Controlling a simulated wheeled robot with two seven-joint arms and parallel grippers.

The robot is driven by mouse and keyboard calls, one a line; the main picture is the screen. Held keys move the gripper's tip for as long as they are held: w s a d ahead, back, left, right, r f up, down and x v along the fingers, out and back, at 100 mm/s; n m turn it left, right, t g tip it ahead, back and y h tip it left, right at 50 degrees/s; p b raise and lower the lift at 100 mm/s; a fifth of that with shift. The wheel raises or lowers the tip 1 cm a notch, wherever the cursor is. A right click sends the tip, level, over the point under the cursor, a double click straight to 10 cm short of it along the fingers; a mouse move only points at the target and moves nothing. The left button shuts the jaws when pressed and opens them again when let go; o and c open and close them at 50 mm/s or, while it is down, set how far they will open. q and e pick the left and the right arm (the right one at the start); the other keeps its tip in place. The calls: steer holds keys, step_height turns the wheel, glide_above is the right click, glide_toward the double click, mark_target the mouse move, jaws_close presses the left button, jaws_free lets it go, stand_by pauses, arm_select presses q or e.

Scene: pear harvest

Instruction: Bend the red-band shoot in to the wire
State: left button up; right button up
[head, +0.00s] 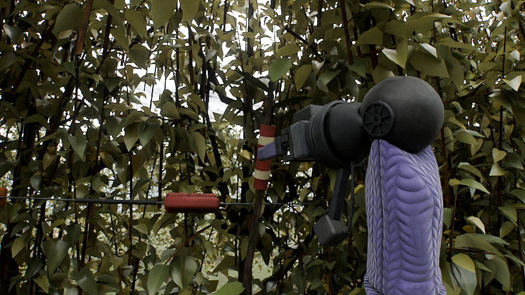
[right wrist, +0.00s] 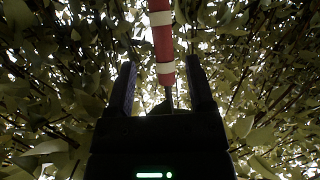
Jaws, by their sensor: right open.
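The shoot (head: 250,240) is a thin dark stem standing nearly upright, with a red band with white stripes (head: 265,172) around it. The wire (head: 110,201) runs level across the left, at a height just below the band. My right gripper (head: 272,149) is at the band from the right, one finger overlapping it. In the right wrist view, the band (right wrist: 161,40) shows between the two spread fingers of the gripper (right wrist: 160,72); contact with either finger cannot be told. My left gripper is not in view.
A red block (head: 191,203) sits on the wire, left of the shoot. A small red piece (head: 2,197) shows at the left edge. Dense leaves and stems (head: 110,110) fill the background and both sides.

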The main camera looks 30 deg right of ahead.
mark_target(263, 163)
steer(key=w+p, duration=0.2)
steer(key=w, duration=0.5)
steer(key=shift+w+f, duration=0.1)
steer(key=shift+f, duration=0.05)
steer(key=shift+s, duration=0.55)
steer(key=shift+c, duration=0.5)
steer(key=shift+w, duration=0.3)
steer(key=c, duration=0.5)
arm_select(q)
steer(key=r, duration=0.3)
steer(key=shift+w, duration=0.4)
arm_select(e)
jaws_close()
